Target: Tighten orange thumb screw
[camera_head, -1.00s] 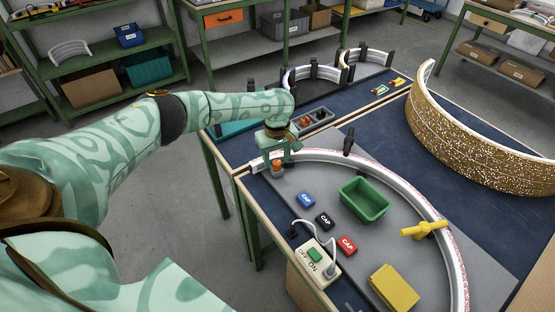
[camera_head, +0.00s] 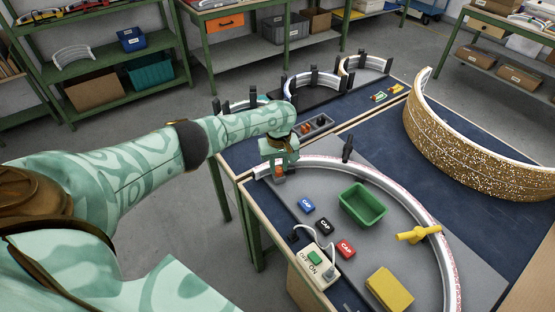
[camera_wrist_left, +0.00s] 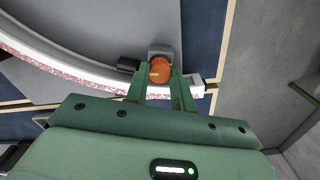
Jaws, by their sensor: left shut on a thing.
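The orange thumb screw (camera_wrist_left: 160,72) sits on a small grey block (camera_wrist_left: 160,50) at the near-left end of the white curved strip (camera_head: 395,187). In the head view the orange screw (camera_head: 279,168) shows just below my left gripper (camera_head: 279,163). My left gripper also shows in the wrist view (camera_wrist_left: 160,80), with its two green fingers on either side of the screw, shut on it. A pale mark shows on the screw's head. My right gripper is not in view.
A green bin (camera_head: 363,205), blue cap (camera_head: 306,205), black cap (camera_head: 325,225) and red cap (camera_head: 346,248) lie inside the arc. A yellow clamp (camera_head: 418,233), yellow block (camera_head: 389,289) and switch box (camera_head: 319,265) are nearer. A glittering gold arc (camera_head: 470,150) stands at right.

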